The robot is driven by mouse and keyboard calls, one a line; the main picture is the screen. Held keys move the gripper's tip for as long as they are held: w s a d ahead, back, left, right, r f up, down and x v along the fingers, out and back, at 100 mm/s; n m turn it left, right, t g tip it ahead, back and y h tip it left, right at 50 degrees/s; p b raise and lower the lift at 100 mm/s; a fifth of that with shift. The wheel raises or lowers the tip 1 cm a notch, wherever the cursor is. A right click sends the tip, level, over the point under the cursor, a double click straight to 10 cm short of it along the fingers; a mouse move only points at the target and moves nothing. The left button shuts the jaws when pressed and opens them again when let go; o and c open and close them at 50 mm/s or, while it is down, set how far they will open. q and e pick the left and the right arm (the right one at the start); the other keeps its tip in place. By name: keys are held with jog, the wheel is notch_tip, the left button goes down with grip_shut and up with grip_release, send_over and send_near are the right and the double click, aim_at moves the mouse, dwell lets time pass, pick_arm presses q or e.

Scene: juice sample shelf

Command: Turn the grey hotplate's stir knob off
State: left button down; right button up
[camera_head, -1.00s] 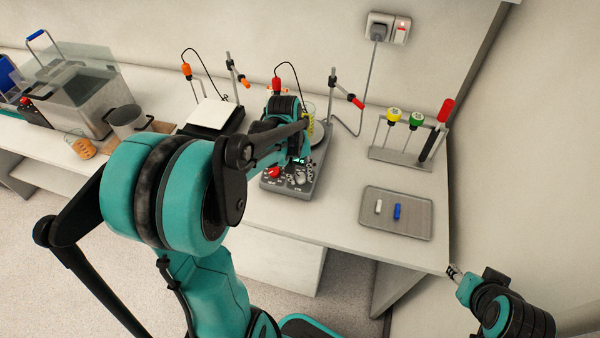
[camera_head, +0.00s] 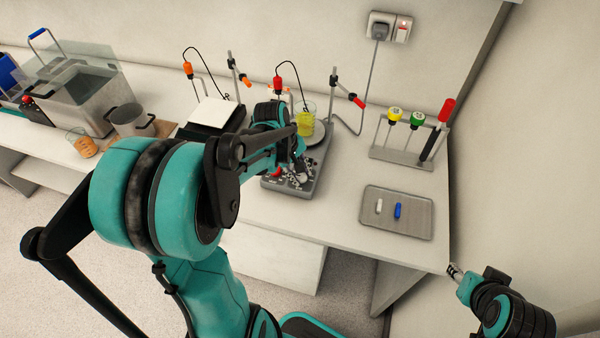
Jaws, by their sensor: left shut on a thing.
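The grey hotplate (camera_head: 319,165) stands on the bench in the middle of the view, with its control panel facing me. A red knob (camera_head: 275,172) shows at the left of the panel. A glass beaker with yellow liquid (camera_head: 305,122) is at its round top plate. My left gripper (camera_head: 301,177) reaches down to the right part of the panel, where it is shut on what seems to be the stir knob. The gripper and arm hide that knob and its setting. My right gripper (camera_head: 455,271) is away from the hotplate, off the bench's front right corner; its opening is too small to judge.
A second hotplate with a white top (camera_head: 211,113) stands to the left. A grey tray (camera_head: 417,227) with a white and a blue bar lies at the right. A rack (camera_head: 402,156) with coloured-top tools stands behind it. Bare bench lies between hotplate and tray.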

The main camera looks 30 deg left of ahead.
pick_arm(q)
jog(key=c, duration=1.2)
grip_release()
jog(key=shift+r, duration=0.15)
jog(key=v, duration=1.1)
jog(key=shift+s+a+r, duration=0.1)
jog(key=shift+s+r, duration=0.05)
jog(key=shift+r, duration=0.2)
jog(key=s+d+f+m+t+b, duration=0.1)
jog(key=s+d+f+m, duration=0.1)
jog(key=d+m, duration=0.2)
jog(key=s+d+f+m+t+y, duration=0.1)
jog(key=s+d+f+m+t, duration=0.1)
jog(key=s+d+m, duration=0.1)
jog(key=s+d+f+m+t+y+b, duration=0.1)
jog(key=s+d+f+m, duration=0.1)
jog(key=d+m, duration=0.4)
jog(key=shift+s+f+m+t+b, duration=0.2)
jog(key=shift+s+m+t+b, duration=0.15)
jog(key=shift+s, duration=0.35)
